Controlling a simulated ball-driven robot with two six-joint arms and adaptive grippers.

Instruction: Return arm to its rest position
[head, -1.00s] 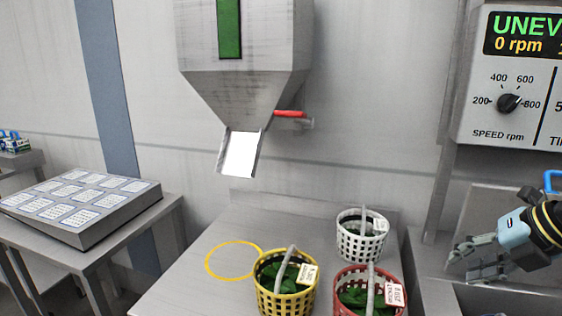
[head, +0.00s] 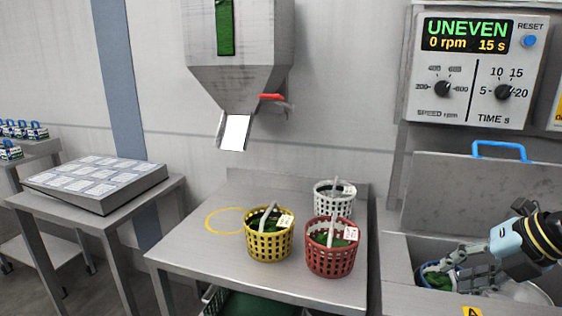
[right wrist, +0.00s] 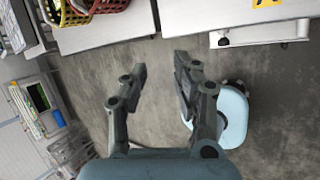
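My left gripper is in neither view.
A yellow basket (head: 270,244), a red basket (head: 329,260) and a white basket (head: 334,206) stand on the steel table (head: 190,250), under a hopper (head: 238,60). A control panel (head: 475,70) is above the raised lid (head: 480,195). Greens in a blue-rimmed container (head: 432,279) sit inside the machine.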

